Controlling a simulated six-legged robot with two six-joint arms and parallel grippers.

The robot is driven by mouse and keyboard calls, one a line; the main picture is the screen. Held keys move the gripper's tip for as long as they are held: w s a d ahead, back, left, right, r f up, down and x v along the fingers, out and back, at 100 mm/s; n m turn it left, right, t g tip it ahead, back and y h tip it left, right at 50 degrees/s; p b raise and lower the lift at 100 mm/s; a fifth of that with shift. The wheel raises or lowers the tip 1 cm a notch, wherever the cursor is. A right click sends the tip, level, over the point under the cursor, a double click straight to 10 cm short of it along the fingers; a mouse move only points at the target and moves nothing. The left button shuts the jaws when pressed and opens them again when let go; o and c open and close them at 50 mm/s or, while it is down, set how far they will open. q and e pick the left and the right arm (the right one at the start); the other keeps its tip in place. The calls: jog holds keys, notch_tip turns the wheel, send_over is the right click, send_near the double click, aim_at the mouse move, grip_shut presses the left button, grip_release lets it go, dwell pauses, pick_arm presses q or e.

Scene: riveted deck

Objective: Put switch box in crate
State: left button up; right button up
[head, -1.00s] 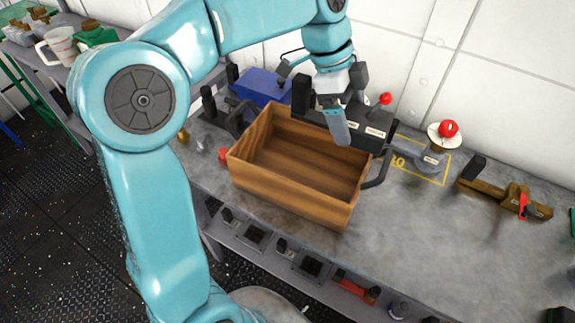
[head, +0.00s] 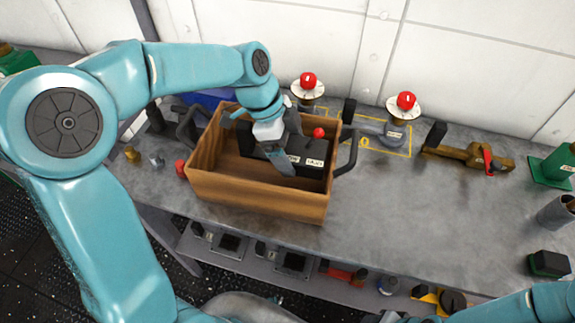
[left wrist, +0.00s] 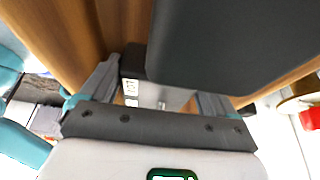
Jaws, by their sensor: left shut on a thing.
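The switch box (head: 311,168) is a black box with white labels and a red-knobbed lever. It is inside the wooden crate (head: 255,197), within its walls. I cannot tell whether it touches the crate floor. My left gripper (head: 283,160) reaches down from above and is shut on the switch box. In the left wrist view the dark box (left wrist: 235,45) fills the space ahead of the fingers, with wood around it. Part of my right arm shows at the bottom right of the head view; its gripper is out of view.
The crate stands on a grey bench (head: 410,220) with dark side handles. Behind it are two red-knobbed items (head: 308,82) (head: 405,103) and a yellow marked outline (head: 405,155). A brass valve-like tool (head: 465,157) lies to the right.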

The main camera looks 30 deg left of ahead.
pick_arm(q)
jog(key=shift+a+f, duration=0.1)
jog(key=shift+f, duration=2.95)
jog(key=shift+f+b, duration=0.2)
jog(key=shift+b, duration=0.15)
jog(key=o, duration=1.1)
jog(key=shift+o, duration=0.2)
jog(key=shift+r, duration=0.1)
jog(key=p+v, duration=0.1)
jog(key=v, duration=1)
jog(key=shift+a+r, duration=0.2)
jog(key=shift+r, duration=0.1)
jog(key=shift+s+a+r, duration=0.1)
jog(key=shift+s+r, duration=0.05)
jog(key=shift+r, duration=0.1)
